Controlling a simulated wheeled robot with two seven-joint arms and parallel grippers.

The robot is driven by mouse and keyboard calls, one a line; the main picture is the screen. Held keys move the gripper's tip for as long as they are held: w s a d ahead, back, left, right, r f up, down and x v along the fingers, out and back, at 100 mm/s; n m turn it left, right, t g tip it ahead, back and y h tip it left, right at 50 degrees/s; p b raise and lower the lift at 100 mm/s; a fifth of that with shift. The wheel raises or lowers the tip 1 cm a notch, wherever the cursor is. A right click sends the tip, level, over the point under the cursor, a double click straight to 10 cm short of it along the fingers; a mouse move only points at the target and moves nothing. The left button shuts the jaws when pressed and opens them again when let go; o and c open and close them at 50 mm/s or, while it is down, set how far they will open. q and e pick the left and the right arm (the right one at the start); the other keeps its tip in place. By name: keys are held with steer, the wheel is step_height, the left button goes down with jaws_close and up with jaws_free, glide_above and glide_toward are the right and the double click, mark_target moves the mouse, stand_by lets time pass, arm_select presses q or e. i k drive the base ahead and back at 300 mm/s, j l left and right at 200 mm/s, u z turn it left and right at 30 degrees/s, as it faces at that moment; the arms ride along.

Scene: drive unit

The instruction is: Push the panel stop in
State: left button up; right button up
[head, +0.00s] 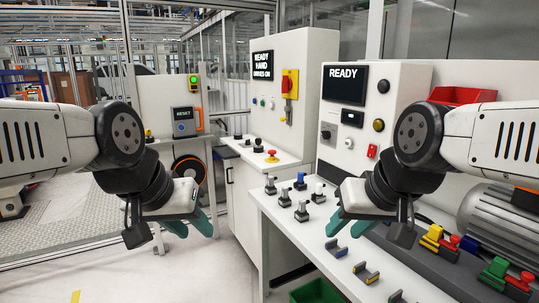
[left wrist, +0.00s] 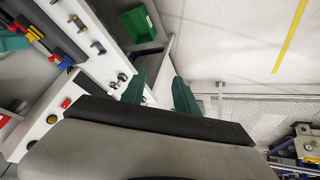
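A red mushroom-head button (head: 272,156) stands on the white ledge of the middle cabinet in the head view. A smaller red control (head: 372,151) sits low on the right cabinet's face; I cannot tell which is the panel stop. My left gripper (head: 198,235) is left of and nearer than the mushroom button, touching nothing. Its two teal fingers are apart and empty in the left wrist view (left wrist: 159,78). My right gripper (head: 343,235) hangs above the white bench, fingers apart, nothing between them.
The white bench (head: 318,238) carries several small switches and clips. A green bin (head: 318,291) is below its front edge. A grey motor (head: 495,220) and coloured clamps (head: 440,240) stand at right. The floor between left gripper and cabinet is clear.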

mark_target(272, 153)
steer(key=i+j+z, duration=0.2)
steer(key=z, duration=0.3)
steer(key=i+j+z, duration=0.45)
steer(key=i+j, duration=0.2)
steer(key=j, duration=0.15)
steer(key=i+j+z, duration=0.1)
steer(key=j, duration=0.3)
steer(key=i+j, duration=0.25)
steer(key=j, duration=0.15)
steer(key=i+j+z, duration=0.15)
steer(key=j, duration=0.2)
steer(key=i+j, duration=0.15)
steer(key=j, duration=0.25)
steer(key=i+j+z, duration=0.1)
steer(key=j, duration=0.3)
steer(key=i, duration=0.05)
